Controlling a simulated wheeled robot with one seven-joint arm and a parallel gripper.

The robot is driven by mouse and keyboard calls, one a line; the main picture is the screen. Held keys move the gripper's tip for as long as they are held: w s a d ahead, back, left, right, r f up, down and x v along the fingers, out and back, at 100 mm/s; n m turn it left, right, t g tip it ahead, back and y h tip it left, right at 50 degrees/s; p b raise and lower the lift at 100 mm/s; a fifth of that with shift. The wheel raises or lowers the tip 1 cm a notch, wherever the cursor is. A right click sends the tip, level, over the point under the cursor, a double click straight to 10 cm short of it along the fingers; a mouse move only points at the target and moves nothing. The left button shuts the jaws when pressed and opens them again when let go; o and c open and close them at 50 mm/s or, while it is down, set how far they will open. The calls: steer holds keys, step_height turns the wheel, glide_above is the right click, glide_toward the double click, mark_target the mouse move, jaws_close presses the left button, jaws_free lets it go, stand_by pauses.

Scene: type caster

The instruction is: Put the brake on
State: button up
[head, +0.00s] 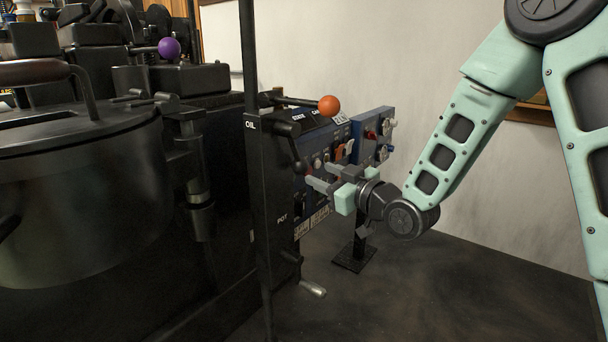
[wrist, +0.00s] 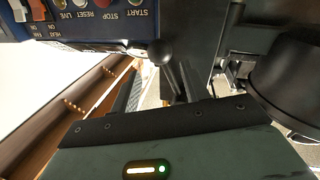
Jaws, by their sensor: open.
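No part in view carries a readable brake label. A lever with an orange ball knob (head: 329,105) juts right from the top of the black post marked OIL and POT (head: 268,190). A black handle (head: 297,150) hangs tilted below it. A black round-ended lever (wrist: 160,52) shows close up in the wrist view; I cannot tell for certain if it is the same handle. My gripper (head: 318,175) is open in front of the blue control panel (head: 317,163), right of the post, its fingers pointing left. Fingertip contact cannot be told.
A large black pot (head: 80,190) fills the left. A purple ball knob (head: 169,48) stands behind it. The blue panel's buttons (wrist: 104,4) are near my wrist. A silver-ended crank (head: 313,288) sticks out low on the post. The floor (head: 440,300) at right is clear.

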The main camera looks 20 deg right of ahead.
mark_target(306, 168)
steer(key=b+x, duration=0.1)
steer(key=x, duration=0.6)
jaws_close()
steer(key=shift+s+a+f+m+g+p, duration=0.15)
steer(key=shift+s+a+m+p, duration=0.25)
steer(key=shift+a+m+p, duration=0.2)
steer(key=shift+s+a+f+m+g+p, duration=0.1)
steer(key=shift+s+a+m+g+p, duration=0.1)
steer(key=shift+s+a+m+p, duration=0.4)
steer(key=shift+s+a+m+g+p, duration=0.15)
steer(key=shift+a+m+p, duration=0.1)
steer(key=shift+a+m, duration=0.4)
steer(key=shift+s+a+r+m+g+p, duration=0.1)
steer(key=shift+s+a+m+g+p, duration=0.1)
steer(key=shift+s+a+m+p, duration=0.5)
steer(key=shift+s+a+r+m+g+p, duration=0.15)
steer(key=shift+a+m+p, duration=0.35)
steer(key=shift+m, duration=0.5)
steer(key=shift+s+a+r+m+g+p, duration=0.1)
steer(key=shift+s+a+m+g+p, duration=0.15)
steer(key=shift+s+a+m+p, duration=0.45)
steer(key=shift+w+d, duration=0.15)
jaws_free()
